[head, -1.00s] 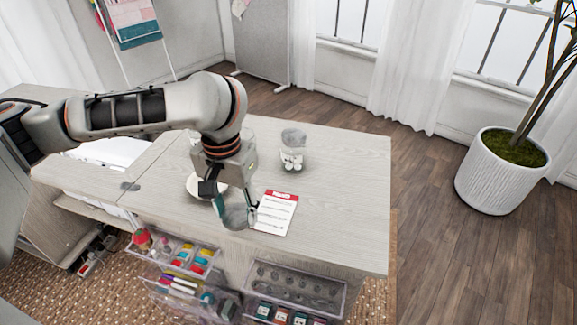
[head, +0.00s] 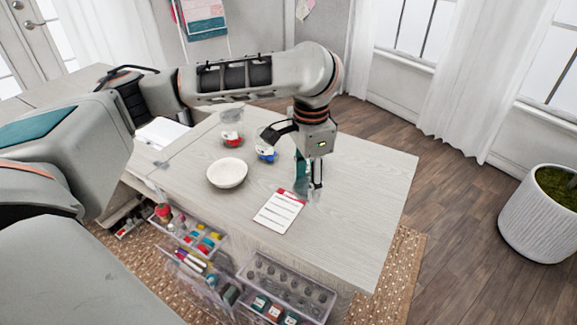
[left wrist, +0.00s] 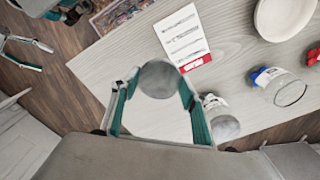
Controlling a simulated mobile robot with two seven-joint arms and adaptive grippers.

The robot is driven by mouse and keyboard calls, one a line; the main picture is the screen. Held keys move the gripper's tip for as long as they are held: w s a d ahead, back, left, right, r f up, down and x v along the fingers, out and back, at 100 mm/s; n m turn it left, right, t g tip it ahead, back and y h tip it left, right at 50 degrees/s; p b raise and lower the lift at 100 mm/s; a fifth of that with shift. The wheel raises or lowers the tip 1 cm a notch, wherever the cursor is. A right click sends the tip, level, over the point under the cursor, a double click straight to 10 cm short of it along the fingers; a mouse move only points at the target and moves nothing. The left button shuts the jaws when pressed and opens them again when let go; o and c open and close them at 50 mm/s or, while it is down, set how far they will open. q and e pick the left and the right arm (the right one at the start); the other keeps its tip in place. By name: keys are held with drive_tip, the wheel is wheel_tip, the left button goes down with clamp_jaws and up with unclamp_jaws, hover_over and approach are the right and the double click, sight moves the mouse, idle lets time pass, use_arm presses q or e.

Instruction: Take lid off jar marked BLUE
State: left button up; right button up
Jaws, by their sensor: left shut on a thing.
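My left gripper (head: 310,188) is over the tabletop, just behind and right of the red-headed card (head: 279,210). In the left wrist view, its teal fingers (left wrist: 158,82) are shut on a round grey lid (left wrist: 160,78) by its edges. The jar with blue contents (head: 266,153) stands behind and left of the gripper. The left wrist view shows this glass jar (left wrist: 287,90) with an open rim and no lid. Its label lettering is too small to read.
A jar with red contents (head: 232,138) and a white bowl (head: 227,174) stand on the left. A grey-lidded jar (left wrist: 222,120) is close beside the gripper. Clear storage boxes (head: 288,285) stand below the front edge. The tabletop's right side is clear.

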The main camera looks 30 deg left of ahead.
use_arm(q)
drive_tip(key=w+a+r+m+p, duration=0.15)
drive_tip(key=w+r+m, duration=0.4)
drive_tip(key=m, duration=0.55)
drive_tip(key=w+a+r+m+p, duration=0.15)
drive_tip(key=w+r+m, duration=0.35)
drive_tip(key=m, duration=0.7)
drive_tip(key=f+b, duration=0.1)
drive_tip(key=f, duration=0.3)
drive_tip(key=w+f+b, duration=0.1)
drive_tip(key=f+b, duration=0.1)
drive_tip(key=f, duration=0.3)
drive_tip(key=f+b, duration=0.1)
drive_tip(key=f, duration=0.4)
drive_tip(key=shift+w+d+b, duration=0.2)
drive_tip(key=shift+d+b, duration=0.1)
drive_tip(key=shift+d, duration=0.1)
drive_tip(key=shift+f, duration=0.4)
wheel_tip(320, 180, down, 4)
drive_tip(key=shift+f+b, duration=0.25)
drive_tip(key=shift+b, duration=0.85)
drive_tip(key=shift+f, duration=0.55)
drive_tip(key=shift+r, duration=0.1)
use_arm(e)
drive_tip(key=shift+w+a+f, duration=0.3)
drive_tip(key=shift+w, duration=0.1)
